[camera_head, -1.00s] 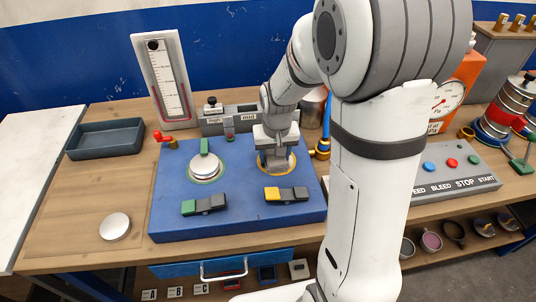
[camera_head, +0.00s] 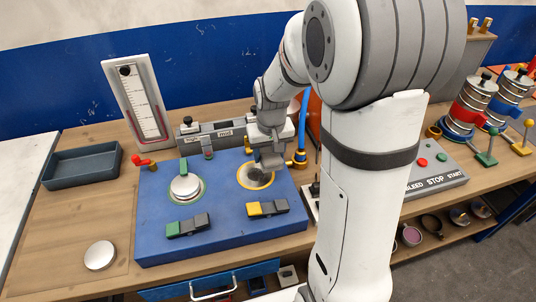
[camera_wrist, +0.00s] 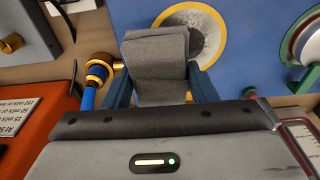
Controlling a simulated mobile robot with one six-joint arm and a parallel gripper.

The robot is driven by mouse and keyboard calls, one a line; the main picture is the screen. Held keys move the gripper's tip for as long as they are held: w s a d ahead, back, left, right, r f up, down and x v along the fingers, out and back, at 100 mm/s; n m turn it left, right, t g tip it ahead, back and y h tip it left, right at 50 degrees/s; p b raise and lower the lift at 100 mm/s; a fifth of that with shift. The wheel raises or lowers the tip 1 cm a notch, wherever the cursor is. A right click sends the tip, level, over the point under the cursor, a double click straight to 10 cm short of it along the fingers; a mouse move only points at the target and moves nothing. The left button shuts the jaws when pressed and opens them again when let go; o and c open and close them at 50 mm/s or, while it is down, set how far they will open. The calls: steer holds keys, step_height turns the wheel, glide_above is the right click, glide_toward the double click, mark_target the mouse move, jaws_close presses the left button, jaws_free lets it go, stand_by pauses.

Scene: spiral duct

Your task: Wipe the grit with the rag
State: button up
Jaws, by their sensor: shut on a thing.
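My gripper (camera_head: 268,160) is shut on a folded grey rag (camera_wrist: 158,62). In the wrist view the rag is pinched between the two blue fingers and sticks out ahead of them. A round port with a yellow ring (camera_head: 240,181) is set in the blue panel (camera_head: 215,228). Dark grit (camera_head: 257,179) shows inside the ring in the head view. In the wrist view the ring (camera_wrist: 222,22) surrounds a pale, speckled disc, partly hidden by the rag. The gripper is over the ring's far right edge; I cannot tell whether the rag touches it.
Two toggle blocks, one green-ended (camera_head: 188,226) and one yellow-ended (camera_head: 267,208), lie in front. A blue hose (camera_head: 303,128) stands close right.

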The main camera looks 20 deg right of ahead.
steer(key=shift+r+p, duration=0.65)
steer(key=shift+r, duration=0.65)
